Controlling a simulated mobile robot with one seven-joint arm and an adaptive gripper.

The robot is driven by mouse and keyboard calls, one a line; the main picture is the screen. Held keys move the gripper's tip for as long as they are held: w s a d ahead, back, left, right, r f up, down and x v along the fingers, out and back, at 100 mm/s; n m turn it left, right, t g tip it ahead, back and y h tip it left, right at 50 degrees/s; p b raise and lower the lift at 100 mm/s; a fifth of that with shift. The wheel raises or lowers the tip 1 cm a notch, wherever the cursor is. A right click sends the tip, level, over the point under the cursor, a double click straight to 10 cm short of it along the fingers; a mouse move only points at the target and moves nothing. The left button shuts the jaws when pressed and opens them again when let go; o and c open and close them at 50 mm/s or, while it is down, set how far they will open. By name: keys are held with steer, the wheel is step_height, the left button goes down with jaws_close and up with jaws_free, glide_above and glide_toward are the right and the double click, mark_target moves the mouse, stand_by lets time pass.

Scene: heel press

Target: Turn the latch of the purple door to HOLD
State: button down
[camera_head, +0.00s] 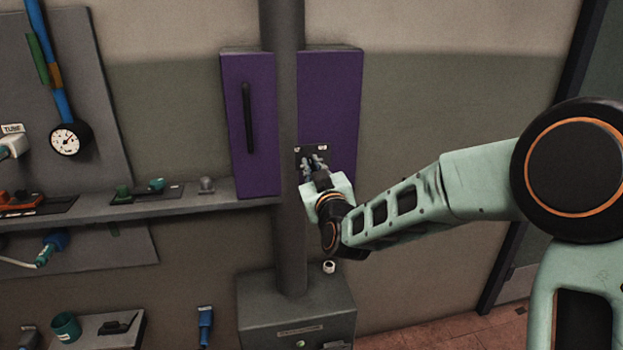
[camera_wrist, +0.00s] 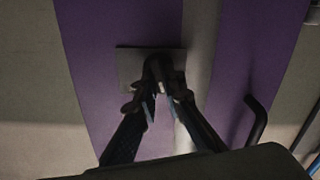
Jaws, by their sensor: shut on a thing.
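The purple door (camera_head: 330,95) is on the wall behind a vertical grey pipe, with a black bar handle (camera_head: 248,117) on its left part. A dark latch plate (camera_head: 318,149) sits low on the door, just right of the pipe. My gripper (camera_head: 315,165) is at this plate. In the wrist view, my gripper (camera_wrist: 160,108) has its two fingers closed on the dark latch (camera_wrist: 157,72), which stands out from its plate (camera_wrist: 127,66). The fingers hide part of the latch. Its angle and any HOLD mark cannot be read.
The grey pipe (camera_head: 289,130) runs close beside my gripper, down to a grey box (camera_head: 297,312). A grey shelf (camera_head: 232,190) with several fittings runs left of the pipe. A gauge (camera_head: 68,139) hangs at far left. The wall right of the door is bare.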

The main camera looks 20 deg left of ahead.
steer(key=m+b, duration=0.6)
steer(key=shift+w+d+f, duration=0.1)
steer(key=shift+d+f, duration=0.1)
steer(key=m+b, duration=0.4)
steer(key=m, duration=0.2)
steer(key=shift+b, duration=0.4)
steer(key=shift+r, duration=0.1)
steer(key=c, duration=2)
jaws_free()
steer(key=shift+d, duration=0.15)
steer(key=shift+v, duration=3.7)
